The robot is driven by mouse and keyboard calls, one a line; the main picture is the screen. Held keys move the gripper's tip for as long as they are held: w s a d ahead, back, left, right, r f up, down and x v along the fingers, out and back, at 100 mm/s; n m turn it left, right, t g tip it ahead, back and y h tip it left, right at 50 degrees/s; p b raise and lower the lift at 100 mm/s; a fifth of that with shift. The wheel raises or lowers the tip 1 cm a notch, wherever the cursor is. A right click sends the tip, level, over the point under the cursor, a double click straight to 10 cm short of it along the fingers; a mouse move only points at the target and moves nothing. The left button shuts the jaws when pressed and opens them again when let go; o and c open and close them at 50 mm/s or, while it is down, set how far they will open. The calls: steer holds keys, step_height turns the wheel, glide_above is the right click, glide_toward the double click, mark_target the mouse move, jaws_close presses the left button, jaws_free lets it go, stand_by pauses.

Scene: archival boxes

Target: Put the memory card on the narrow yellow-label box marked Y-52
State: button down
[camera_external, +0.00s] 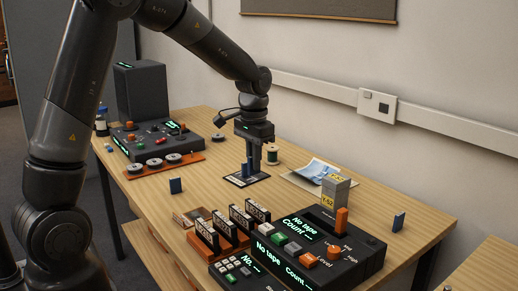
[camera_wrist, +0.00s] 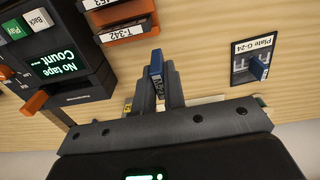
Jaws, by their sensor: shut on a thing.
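My gripper (camera_external: 253,166) is shut on a small blue memory card, which shows between its fingers in the wrist view (camera_wrist: 156,64). In the outside view the gripper hangs near the dark-edged plate marker on the table, and the held card is hard to separate from the blue piece there. The narrow grey box marked Y-52 (camera_external: 335,191) stands upright at the back of the black console on the right, with yellow labels on its front and top. The gripper is well to its left and apart from it.
Plate G-24 (camera_wrist: 236,77) has a blue piece (camera_wrist: 258,68) on it. An orange rack (camera_external: 230,242) holds several labelled tapes. A console (camera_external: 150,140) stands far left.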

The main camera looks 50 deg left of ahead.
steer(key=w+d+r, duration=0.4)
steer(key=w+d, duration=0.3)
steer(key=d, duration=0.3)
steer(key=w+d+r, duration=0.5)
steer(key=w+d, duration=0.1)
steer(key=d, duration=0.5)
glide_above(337, 178)
step_height(337, 178, down, 7)
steer(key=shift+a+r, duration=0.1)
steer(key=shift+f, duration=2.1)
steer(key=c, duration=1.5)
jaws_free()
steer(key=shift+f, duration=0.1)
